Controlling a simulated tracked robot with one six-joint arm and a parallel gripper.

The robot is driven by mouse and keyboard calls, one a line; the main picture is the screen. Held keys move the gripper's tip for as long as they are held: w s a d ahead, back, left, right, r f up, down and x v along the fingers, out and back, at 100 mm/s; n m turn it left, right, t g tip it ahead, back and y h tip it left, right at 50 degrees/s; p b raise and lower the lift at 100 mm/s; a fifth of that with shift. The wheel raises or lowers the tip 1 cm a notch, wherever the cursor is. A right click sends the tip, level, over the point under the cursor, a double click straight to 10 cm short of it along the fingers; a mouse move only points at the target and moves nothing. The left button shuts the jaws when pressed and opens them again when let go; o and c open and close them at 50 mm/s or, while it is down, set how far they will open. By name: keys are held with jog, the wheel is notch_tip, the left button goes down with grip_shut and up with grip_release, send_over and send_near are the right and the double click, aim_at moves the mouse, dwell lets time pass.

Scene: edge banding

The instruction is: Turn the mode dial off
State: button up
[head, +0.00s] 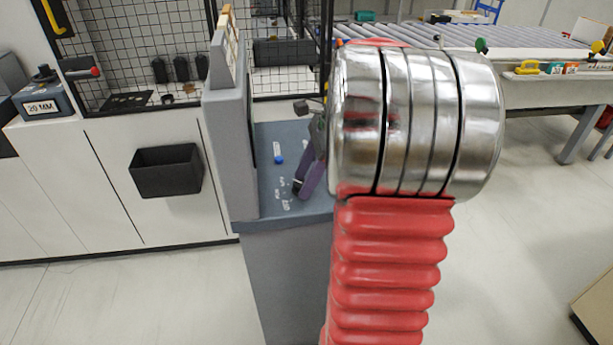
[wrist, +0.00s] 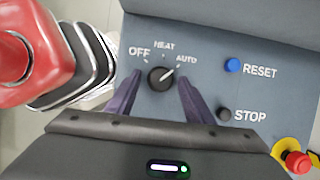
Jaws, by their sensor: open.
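The mode dial (wrist: 160,78) is a round black knob with a light pointer line, on a blue-grey panel in the wrist view. Its labels read OFF at left, HEAT at top and AUTO at right. The pointer line is turned toward AUTO. My gripper (wrist: 158,92) is open, with one purple finger on each side of the dial. I cannot tell whether either finger touches it. In the head view my gripper (head: 306,178) is over the blue-grey console (head: 262,205), partly hidden by my arm, and the dial is hidden.
Right of the dial are a blue RESET button (wrist: 232,65) and a black STOP button (wrist: 225,114). A red emergency button (wrist: 297,161) on yellow is at the lower right. A grey upright panel (head: 230,135) stands left of the console. A roller conveyor (head: 530,45) is behind.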

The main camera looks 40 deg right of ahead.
jog(key=shift+c, duration=0.3)
jog(key=c, duration=0.9)
jog(key=shift+d, duration=0.25)
jog(key=shift+c, duration=0.4)
jog(key=shift+a, duration=0.15)
